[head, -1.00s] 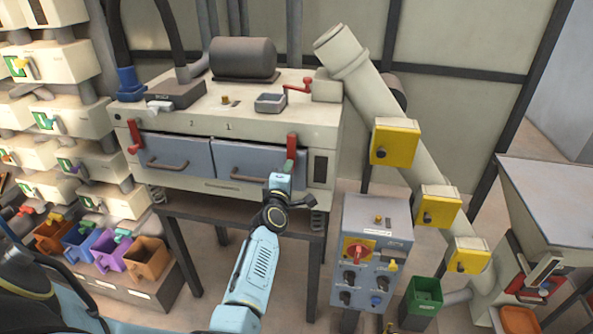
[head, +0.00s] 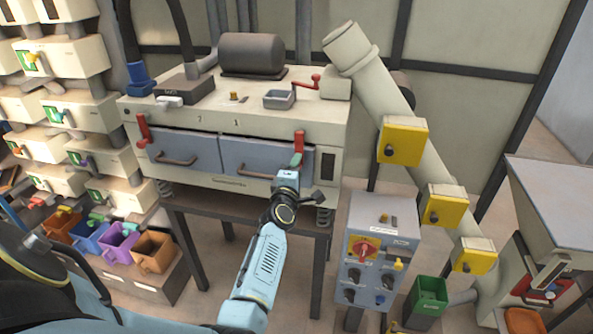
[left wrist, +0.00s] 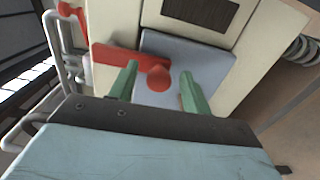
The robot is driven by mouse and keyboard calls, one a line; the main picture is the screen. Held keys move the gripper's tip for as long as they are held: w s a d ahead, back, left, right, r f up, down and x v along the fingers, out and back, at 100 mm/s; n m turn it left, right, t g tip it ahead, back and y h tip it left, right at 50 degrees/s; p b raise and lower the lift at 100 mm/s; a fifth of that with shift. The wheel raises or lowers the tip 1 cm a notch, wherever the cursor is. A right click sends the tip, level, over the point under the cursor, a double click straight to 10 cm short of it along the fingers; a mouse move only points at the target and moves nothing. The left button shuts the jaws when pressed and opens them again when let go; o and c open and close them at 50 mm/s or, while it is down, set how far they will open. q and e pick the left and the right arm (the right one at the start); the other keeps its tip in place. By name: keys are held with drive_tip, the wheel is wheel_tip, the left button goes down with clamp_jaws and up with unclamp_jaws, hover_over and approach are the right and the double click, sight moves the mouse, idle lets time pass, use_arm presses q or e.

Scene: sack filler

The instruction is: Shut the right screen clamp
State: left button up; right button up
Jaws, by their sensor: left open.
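The right screen clamp (head: 299,143) is a red lever at the right end of the grey drawer fronts on the cream screen box (head: 300,112). It stands upright in the head view. My left gripper (head: 297,161) is at its lower end, and its green fingers partly hide it. In the left wrist view the red clamp bar (left wrist: 125,57) lies just beyond my open left fingers (left wrist: 159,87). The bar's rounded red end shows between the fingertips. I cannot tell whether they touch it. The left screen clamp (head: 143,131), also red, stands upright. My right gripper is not in view.
A grey control box (head: 378,245) with knobs stands right of my left arm. A cream pipe with yellow boxes (head: 404,141) slopes down at the right. Colored bins (head: 153,252) stand at the lower left. A red crank (head: 308,83) sits on the box top.

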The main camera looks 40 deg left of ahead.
use_arm(q)
drive_tip(key=v, duration=1.3)
drive_tip(key=shift+s, duration=0.15)
drive_tip(key=s+d+f+m+g+h+b, duration=0.25)
drive_tip(key=d+f+m, duration=0.2)
drive_tip(key=f, duration=0.75)
drive_tip(key=s+d+f+m+g+h+b, duration=0.25)
drive_tip(key=d+f+m, duration=0.2)
drive_tip(key=f, duration=0.75)
drive_tip(key=s+d+f+m+g+h+b, duration=0.15)
drive_tip(key=s+d+f+m, duration=0.3)
drive_tip(key=f, duration=0.75)
drive_tip(key=s+d+f+m+g+h+b, duration=0.15)
drive_tip(key=s+f+m+g, duration=0.3)
drive_tip(key=s+f, duration=0.85)
drive_tip(key=s+a+f+m+g+b, duration=0.1)
drive_tip(key=s+f+m+g, duration=0.1)
drive_tip(key=s, duration=0.7)
drive_tip(key=s+a+f+m+g+b, duration=0.2)
drive_tip(key=s+f+m, duration=0.2)
drive_tip(key=s+f, duration=0.3)
drive_tip(key=s, duration=0.3)
drive_tip(key=shift+s+f+m+y, duration=0.15)
drive_tip(key=shift+f+m+y, duration=0.2)
drive_tip(key=shift+m+y, duration=0.05)
drive_tip(key=shift+a, duration=0.15)
